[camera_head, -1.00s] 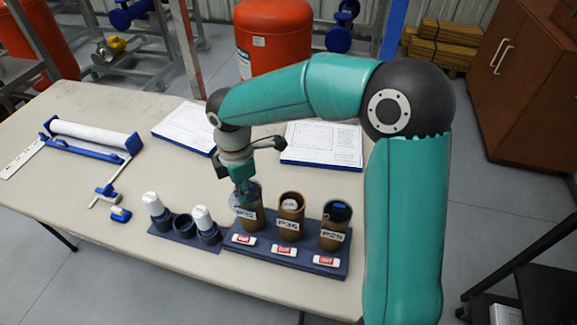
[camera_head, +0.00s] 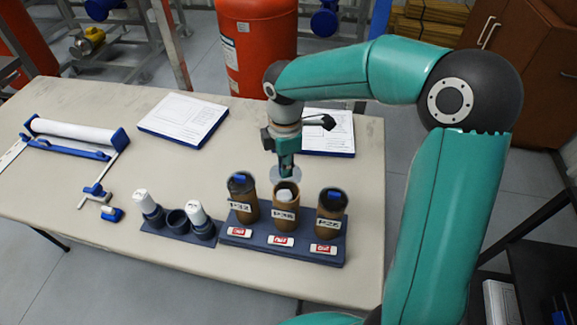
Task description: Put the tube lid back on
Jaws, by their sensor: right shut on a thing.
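My right gripper (camera_head: 286,160) points down, shut on a pale grey disc-shaped lid (camera_head: 287,174). The lid is just above the middle brown tube (camera_head: 284,212), which is labelled P-36 and open at the top, with a white item (camera_head: 285,195) inside. I cannot tell whether the lid touches the rim. The left tube (camera_head: 243,203), marked P-32, and the right tube (camera_head: 330,218) both have dark tops with a blue piece. All three tubes stand upright in a dark blue rack (camera_head: 258,246). My left gripper is not in view.
A smaller rack (camera_head: 176,230) holding two white-capped containers stands left of the tubes. A roll on a blue holder (camera_head: 72,135) and small blue parts lie further left. Two document boards (camera_head: 183,117) (camera_head: 328,130) lie behind. The table's middle left is clear.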

